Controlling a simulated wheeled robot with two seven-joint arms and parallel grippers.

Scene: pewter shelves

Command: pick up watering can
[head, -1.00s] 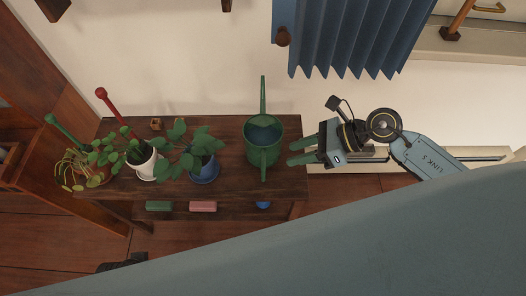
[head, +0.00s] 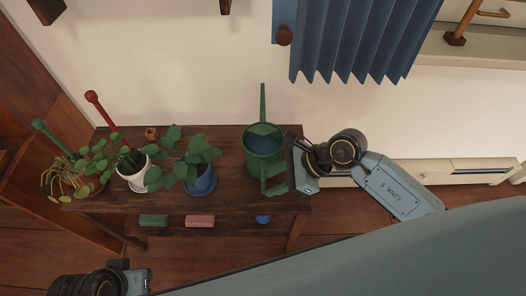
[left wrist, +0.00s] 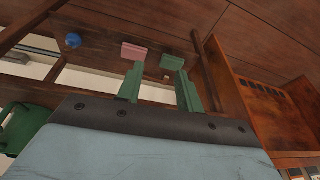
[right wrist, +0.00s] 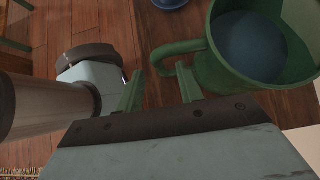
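The green watering can (head: 262,143) stands on the wooden shelf's top right end. Its spout points to the wall and its handle faces the front. It also shows in the right wrist view (right wrist: 207,70), with a blue surface inside. My right gripper (head: 277,180) is at the can's front right, by the handle. In the right wrist view its fingers (right wrist: 160,92) are apart, and the handle's curve shows between and beyond the tips. I cannot tell whether they touch it. My left gripper (left wrist: 160,85) is open and empty, low at the front left in the head view.
The wooden shelf (head: 230,160) also holds a blue pot (head: 201,181), a white pot (head: 132,176) and other plants left of the can. Green (head: 153,220) and pink (head: 200,221) blocks and a blue ball (head: 263,219) sit lower. A blue curtain (head: 360,40) hangs behind.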

